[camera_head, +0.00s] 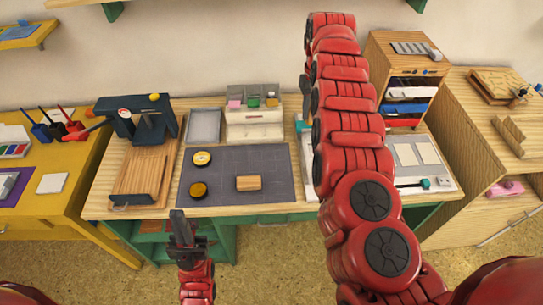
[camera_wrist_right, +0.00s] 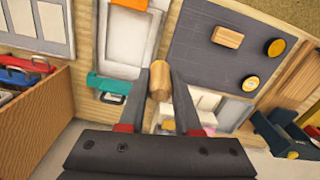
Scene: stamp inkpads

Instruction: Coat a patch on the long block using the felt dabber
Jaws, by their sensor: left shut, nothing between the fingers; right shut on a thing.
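A short tan wooden block (camera_head: 248,183) lies on the dark grey mat (camera_head: 275,160); it also shows in the right wrist view (camera_wrist_right: 228,37). It may be the long block. My right gripper (camera_wrist_right: 160,84) is shut on a tan wooden piece (camera_wrist_right: 160,75), likely the felt dabber's handle. Its felt end cannot be made out. In the head view my right arm hides much of this gripper and what it holds. My left gripper (camera_head: 180,214) is shut and empty in front of the table edge, below the mat.
A yellow-labelled round tin (camera_head: 202,158) and a dark-yellow one (camera_head: 198,190) sit on the mat's left part. A grey tray (camera_head: 203,125) and a white stand (camera_head: 254,118) are behind. A pad rack (camera_head: 376,62) stands right of my arm. The mat's right part is clear.

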